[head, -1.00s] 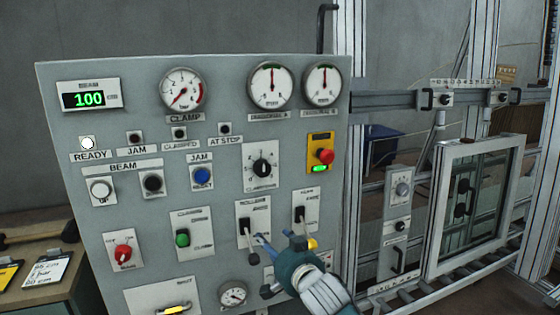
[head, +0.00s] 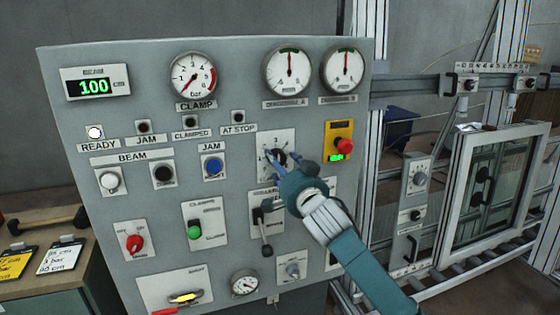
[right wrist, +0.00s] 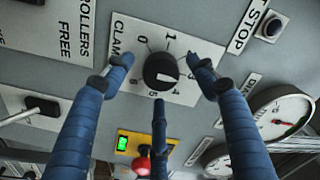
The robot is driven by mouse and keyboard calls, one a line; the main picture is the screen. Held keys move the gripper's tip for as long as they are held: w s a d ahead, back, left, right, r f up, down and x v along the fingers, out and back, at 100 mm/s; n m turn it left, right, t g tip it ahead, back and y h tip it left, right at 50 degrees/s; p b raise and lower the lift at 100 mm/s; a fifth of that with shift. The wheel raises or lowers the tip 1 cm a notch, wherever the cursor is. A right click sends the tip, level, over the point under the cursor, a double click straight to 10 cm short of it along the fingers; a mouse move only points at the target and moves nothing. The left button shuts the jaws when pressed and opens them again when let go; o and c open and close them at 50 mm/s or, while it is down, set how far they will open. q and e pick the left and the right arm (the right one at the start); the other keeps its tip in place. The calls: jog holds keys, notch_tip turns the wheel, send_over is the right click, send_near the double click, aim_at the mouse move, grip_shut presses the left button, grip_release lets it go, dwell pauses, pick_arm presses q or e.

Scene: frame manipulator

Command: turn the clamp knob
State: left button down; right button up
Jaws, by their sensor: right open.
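The black clamp knob (right wrist: 161,71) sits on a white plate with a numbered dial in the right wrist view. A short white mark shows on the knob's face. In the head view the knob (head: 279,157) is partly covered by my right gripper (head: 284,162). In the right wrist view my right gripper (right wrist: 160,70) is open, with one finger on each side of the knob and a third finger below it. Gaps show between the side fingers and the knob. The clamp gauge (head: 192,77) has its needle toward the low end. My left gripper is out of view.
A red emergency button (head: 343,145) on a yellow plate is right of the gripper. A lever (head: 266,234) is below it, near my wrist. The blue jam button (head: 213,167) is to the left. A framed window (head: 497,190) stands at right.

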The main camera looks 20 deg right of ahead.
jog(key=shift+w, duration=0.55)
jog(key=c, duration=0.3)
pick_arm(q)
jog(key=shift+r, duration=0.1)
pick_arm(e)
jog(key=c, duration=0.8)
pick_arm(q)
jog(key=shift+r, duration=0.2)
pick_arm(e)
jog(key=shift+n, duration=0.3)
jog(key=shift+c, duration=0.2)
